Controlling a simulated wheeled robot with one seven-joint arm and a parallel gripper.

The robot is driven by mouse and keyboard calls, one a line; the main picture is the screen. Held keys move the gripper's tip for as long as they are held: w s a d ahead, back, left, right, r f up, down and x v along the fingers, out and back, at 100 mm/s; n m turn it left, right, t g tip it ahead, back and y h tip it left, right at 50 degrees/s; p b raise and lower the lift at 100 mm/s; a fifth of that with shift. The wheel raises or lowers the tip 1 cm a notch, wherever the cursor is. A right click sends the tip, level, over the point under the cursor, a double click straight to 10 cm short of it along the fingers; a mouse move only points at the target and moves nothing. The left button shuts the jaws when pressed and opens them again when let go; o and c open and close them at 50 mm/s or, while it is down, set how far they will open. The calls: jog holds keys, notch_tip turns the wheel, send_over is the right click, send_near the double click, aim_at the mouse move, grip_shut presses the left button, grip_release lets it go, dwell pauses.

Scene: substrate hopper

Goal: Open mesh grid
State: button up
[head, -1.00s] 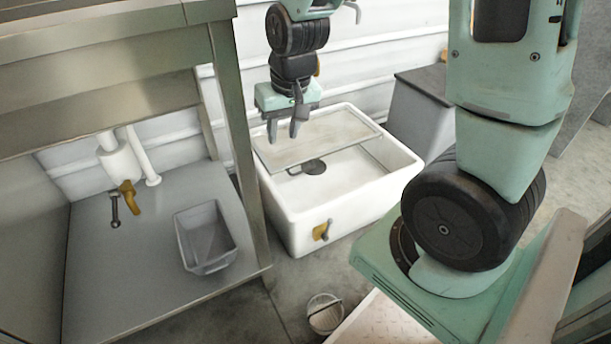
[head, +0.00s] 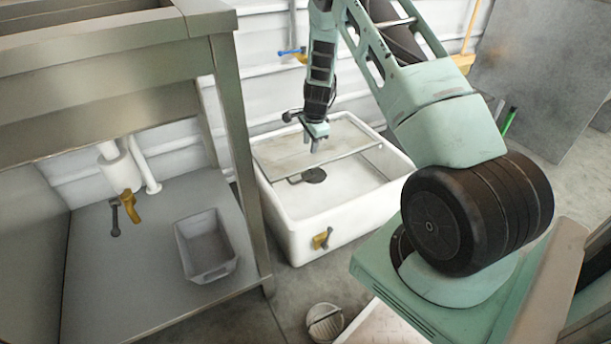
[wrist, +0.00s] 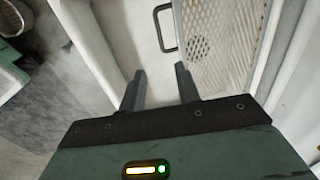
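The mesh grid (head: 284,158) lies across the back part of a white tub (head: 340,210). In the wrist view the grid (wrist: 222,38) is a perforated panel at the upper right, with a dark U-shaped handle (wrist: 157,30) on its near edge. In the head view the handle (head: 292,180) is small beside a dark round drain. My gripper (head: 315,144) is above the grid and tub. In the wrist view my gripper (wrist: 160,88) has its two fingers apart with nothing between them; the handle is ahead of the fingertips, not touching.
A steel bench with a lower shelf (head: 140,270) stands left of the tub, holding a grey bin (head: 206,246). A yellow valve (head: 322,239) sticks out of the tub's front. A small round bucket (head: 325,322) stands on the floor in front.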

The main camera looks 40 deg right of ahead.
aim_at(305, 179)
jog(key=w+f+b, duration=0.1)
jog(key=f+b, duration=0.1)
jog(key=f, duration=0.3)
jog(key=w+f+b, duration=0.1)
jog(key=f+b, duration=0.1)
jog(key=f, duration=0.4)
jog(key=w+f+b, duration=0.1)
jog(key=f+b, duration=0.1)
jog(key=f, duration=0.4)
jog(key=shift+w+d+b, duration=0.15)
jog(key=shift+d+b, duration=0.25)
grip_shut()
